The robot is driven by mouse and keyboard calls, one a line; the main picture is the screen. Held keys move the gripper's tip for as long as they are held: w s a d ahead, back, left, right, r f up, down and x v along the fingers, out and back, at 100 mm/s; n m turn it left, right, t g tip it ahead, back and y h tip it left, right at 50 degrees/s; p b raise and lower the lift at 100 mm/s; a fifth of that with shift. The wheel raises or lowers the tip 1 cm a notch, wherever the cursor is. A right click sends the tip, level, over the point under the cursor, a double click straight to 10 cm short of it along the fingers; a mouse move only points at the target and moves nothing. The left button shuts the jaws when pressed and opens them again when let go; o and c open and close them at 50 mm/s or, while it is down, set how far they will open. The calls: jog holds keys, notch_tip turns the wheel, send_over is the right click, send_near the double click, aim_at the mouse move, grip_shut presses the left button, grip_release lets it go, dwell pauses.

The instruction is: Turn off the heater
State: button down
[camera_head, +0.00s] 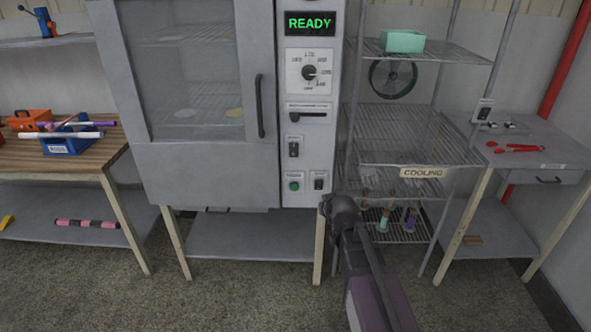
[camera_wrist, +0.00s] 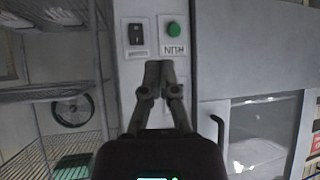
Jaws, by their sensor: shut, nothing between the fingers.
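The heater is a grey oven cabinet (camera_head: 190,170) with a glass door and a light control panel (camera_head: 310,130) on its right. A green display (camera_head: 310,24) reads READY. Below are a round dial (camera_head: 309,73), a dark horizontal handle (camera_head: 307,114) and a rocker switch (camera_head: 293,149). At the bottom are a green button (camera_head: 294,186) and a black switch (camera_head: 318,184). The wrist view, upside down, shows this black switch (camera_wrist: 136,34) and green button (camera_wrist: 173,30). My gripper (camera_wrist: 158,66) is shut and empty, its tips near both. In the head view my gripper (camera_head: 327,205) is just below the panel.
A wire rack (camera_head: 405,130) labelled COOLING stands right of the heater, with bottles on its low shelf. A grey side table (camera_head: 540,150) holds red tongs (camera_head: 518,148). A wooden bench (camera_head: 60,155) with a blue bin (camera_head: 68,145) is at left. Floor in front is clear.

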jog(key=w+a+m+t+h+b, duration=0.2)
jog(key=w+a+t+b, duration=0.7)
jog(key=t+b, duration=0.5)
jog(key=shift+a+f+m+t+h+b, duration=0.2)
jog(key=shift+m+t+h+b, duration=0.15)
jog(key=shift+b, duration=3.2)
jog(key=shift+w+r, duration=0.1)
jog(key=shift+r, duration=0.05)
jog(key=p, duration=0.6)
send_near(296, 151)
notch_tip(296, 151, up, 5)
jog(key=w, duration=0.2)
jog(key=shift+w+a+f+b, duration=0.1)
jog(key=shift+w+f+b, duration=0.25)
jog(key=shift+w, duration=0.25)
jog(key=shift+w+f+b, duration=0.25)
jog(key=shift+w+f, duration=0.05)
jog(key=shift+w, duration=0.25)
jog(key=shift+w+f, duration=0.1)
jog(key=shift+w, duration=0.55)
